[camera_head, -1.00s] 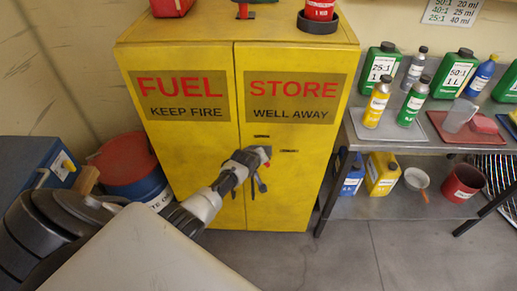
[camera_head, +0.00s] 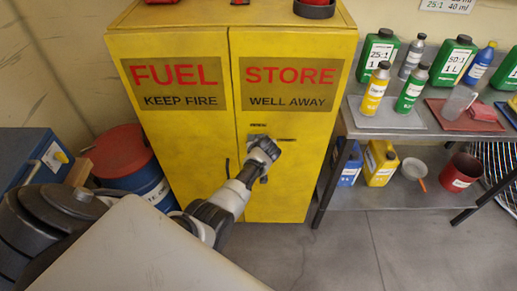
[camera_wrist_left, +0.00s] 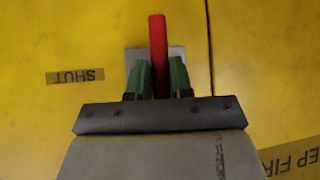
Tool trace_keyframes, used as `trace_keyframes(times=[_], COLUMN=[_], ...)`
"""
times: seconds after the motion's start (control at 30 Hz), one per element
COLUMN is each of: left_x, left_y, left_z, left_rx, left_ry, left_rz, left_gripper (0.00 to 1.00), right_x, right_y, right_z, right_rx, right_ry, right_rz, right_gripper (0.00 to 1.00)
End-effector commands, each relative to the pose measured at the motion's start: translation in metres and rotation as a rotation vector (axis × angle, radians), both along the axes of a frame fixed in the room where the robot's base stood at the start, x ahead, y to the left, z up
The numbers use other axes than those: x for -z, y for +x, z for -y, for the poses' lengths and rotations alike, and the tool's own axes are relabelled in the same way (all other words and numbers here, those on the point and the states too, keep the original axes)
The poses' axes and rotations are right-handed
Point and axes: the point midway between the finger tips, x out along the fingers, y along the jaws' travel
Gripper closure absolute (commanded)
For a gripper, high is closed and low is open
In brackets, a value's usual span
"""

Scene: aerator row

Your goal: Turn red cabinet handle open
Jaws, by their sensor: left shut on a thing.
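The yellow fuel cabinet (camera_head: 185,135) stands ahead in the head view, its two doors closed along a vertical seam. The red handle (camera_wrist_left: 158,45) shows in the left wrist view as a straight bar in front of a small grey plate (camera_wrist_left: 177,55) on the door. It lies nearly parallel to the door seam. My left gripper (camera_wrist_left: 160,75) has one green-padded finger on each side of the handle and is shut on it. In the head view my left gripper (camera_head: 258,152) is at the right door beside the seam and hides the handle. My right gripper is not in view.
A "SHUT" label (camera_wrist_left: 75,76) appears upside down beside the handle. A metal shelf (camera_head: 400,132) with bottles and cans stands right of the cabinet. A blue and red drum (camera_head: 128,158) and a blue box (camera_head: 25,160) stand left. The floor (camera_head: 400,250) at front right is clear.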

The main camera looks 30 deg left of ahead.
Motion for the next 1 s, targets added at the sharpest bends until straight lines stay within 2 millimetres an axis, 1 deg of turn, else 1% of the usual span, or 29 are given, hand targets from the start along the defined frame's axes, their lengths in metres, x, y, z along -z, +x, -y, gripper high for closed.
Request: trace_keyframes(times=[0.4,0.43,0.57,0.6,0.87,1.0], left_x=[-0.0001,-0.0002,-0.0002,-0.0002,-0.0008,-0.0062], left_y=[-0.0001,0.0,0.0,0.0,-0.0003,-0.004], left_z=[-0.0003,-0.0004,-0.0004,-0.0003,0.0002,0.0044], left_rx=[0.002,0.002,0.002,0.002,0.002,0.002], left_ry=[0.009,0.009,0.008,0.008,0.007,0.007], left_rz=[-0.006,-0.006,-0.005,-0.005,-0.004,-0.004], left_gripper=[1.0,0.76,0.56,0.54,0.54,0.54], right_x=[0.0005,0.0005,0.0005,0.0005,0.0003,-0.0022], right_y=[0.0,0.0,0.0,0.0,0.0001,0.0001], right_z=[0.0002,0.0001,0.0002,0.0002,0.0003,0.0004], right_rx=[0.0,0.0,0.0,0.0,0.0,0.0], right_ry=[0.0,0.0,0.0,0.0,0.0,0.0], right_rz=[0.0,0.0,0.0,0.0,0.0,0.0], right_gripper=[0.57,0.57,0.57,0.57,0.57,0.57])
